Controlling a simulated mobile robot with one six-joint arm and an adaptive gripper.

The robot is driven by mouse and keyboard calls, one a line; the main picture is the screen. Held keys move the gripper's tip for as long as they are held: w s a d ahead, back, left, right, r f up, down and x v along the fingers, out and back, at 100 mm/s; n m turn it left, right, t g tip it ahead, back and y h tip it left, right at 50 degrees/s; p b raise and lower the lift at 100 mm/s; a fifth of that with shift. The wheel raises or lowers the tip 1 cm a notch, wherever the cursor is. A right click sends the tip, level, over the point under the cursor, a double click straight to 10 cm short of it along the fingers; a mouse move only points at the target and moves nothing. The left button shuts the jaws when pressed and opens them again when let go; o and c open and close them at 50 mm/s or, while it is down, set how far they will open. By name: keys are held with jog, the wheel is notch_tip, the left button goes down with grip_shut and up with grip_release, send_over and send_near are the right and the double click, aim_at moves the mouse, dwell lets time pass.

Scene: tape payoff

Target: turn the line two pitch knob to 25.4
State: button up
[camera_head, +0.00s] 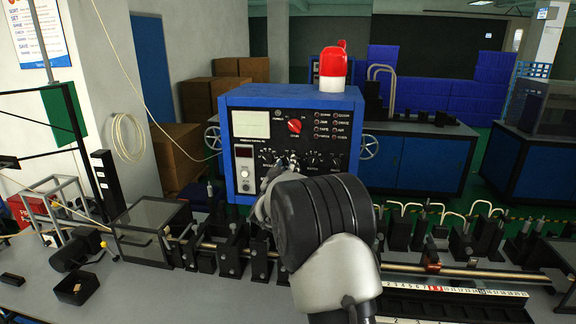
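A blue control box (230,100) stands at the middle of the view with a black front panel. A row of small black knobs (315,159) runs across the panel's lower part. Their labels are too small to read, so I cannot tell which one is the line two pitch knob. My gripper (268,180) is at the lower middle of the panel, close in front of the knob row. My wrist covers most of it. I cannot tell whether its fingers touch a knob or whether they are open.
A red rotary switch (295,126) and a pale display (250,124) sit above the knobs. A red beacon (333,66) tops the box. Rails and black fixtures (232,228) crowd the bench below the panel. A ruler strip (455,289) lies at right.

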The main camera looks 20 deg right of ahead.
jog(key=shift+x, duration=1.1)
jog(key=shift+c, duration=0.2)
grip_shut()
